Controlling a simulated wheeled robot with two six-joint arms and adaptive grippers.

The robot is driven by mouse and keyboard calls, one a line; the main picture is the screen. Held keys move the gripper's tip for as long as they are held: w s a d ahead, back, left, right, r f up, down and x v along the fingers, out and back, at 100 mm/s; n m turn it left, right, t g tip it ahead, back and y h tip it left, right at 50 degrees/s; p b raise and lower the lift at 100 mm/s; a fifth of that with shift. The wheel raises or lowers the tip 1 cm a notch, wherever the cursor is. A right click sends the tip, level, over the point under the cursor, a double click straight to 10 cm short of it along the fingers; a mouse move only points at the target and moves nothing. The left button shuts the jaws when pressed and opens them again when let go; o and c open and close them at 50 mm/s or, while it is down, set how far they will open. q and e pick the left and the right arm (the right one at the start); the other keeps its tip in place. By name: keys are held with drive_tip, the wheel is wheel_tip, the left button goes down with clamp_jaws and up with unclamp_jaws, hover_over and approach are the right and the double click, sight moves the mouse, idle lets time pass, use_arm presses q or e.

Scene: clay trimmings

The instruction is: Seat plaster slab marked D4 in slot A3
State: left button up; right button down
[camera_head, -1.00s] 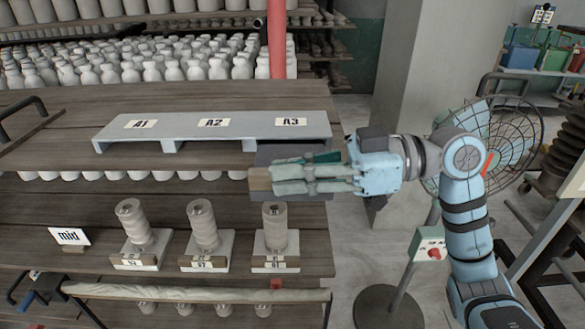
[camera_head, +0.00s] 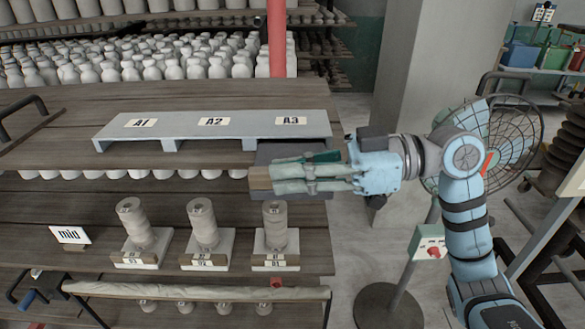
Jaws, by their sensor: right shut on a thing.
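My right gripper (camera_head: 275,179) comes in from the right and is shut on a brown block (camera_head: 259,178) just below slot A3. A dark grey slab-like thing (camera_head: 290,151) shows behind and below the fingers, under the A3 part of the rack. I cannot tell whether block and dark thing are one piece, and I see no D4 marking. The pale grey rack (camera_head: 250,126) carries the labels A1 (camera_head: 141,122), A2 (camera_head: 214,121) and A3 (camera_head: 291,120). The openings under A1 and A2 look empty. My left gripper is not in view.
On the shelf below, three pale slabs (camera_head: 140,248) (camera_head: 207,251) (camera_head: 275,255) bear tall ribbed cylinders. A red post (camera_head: 277,45) rises behind the rack. A caged fan (camera_head: 510,140) and a stand with a red button (camera_head: 432,247) are at right.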

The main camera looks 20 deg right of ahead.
sight(292, 155)
drive_tip(key=shift+w+d, duration=0.1)
drive_tip(key=shift+w, duration=0.25)
idle(0.3)
drive_tip(key=shift+w+d, duration=0.1)
drive_tip(key=shift+w, duration=0.2)
drive_tip(key=shift+w+d+p, duration=0.2)
drive_tip(key=shift+w+d, duration=0.05)
drive_tip(key=shift+w, duration=0.85)
drive_tip(key=shift+w+d+p, duration=0.2)
drive_tip(key=shift+w+d, duration=0.1)
drive_tip(key=shift+w, duration=0.75)
drive_tip(key=shift+w+d+p, duration=0.2)
drive_tip(key=shift+w+d, duration=0.05)
drive_tip(key=shift+w, duration=0.85)
drive_tip(key=c, duration=1.5)
unclamp_jaws()
drive_tip(key=shift+w, duration=0.1)
drive_tip(key=v, duration=1.2)
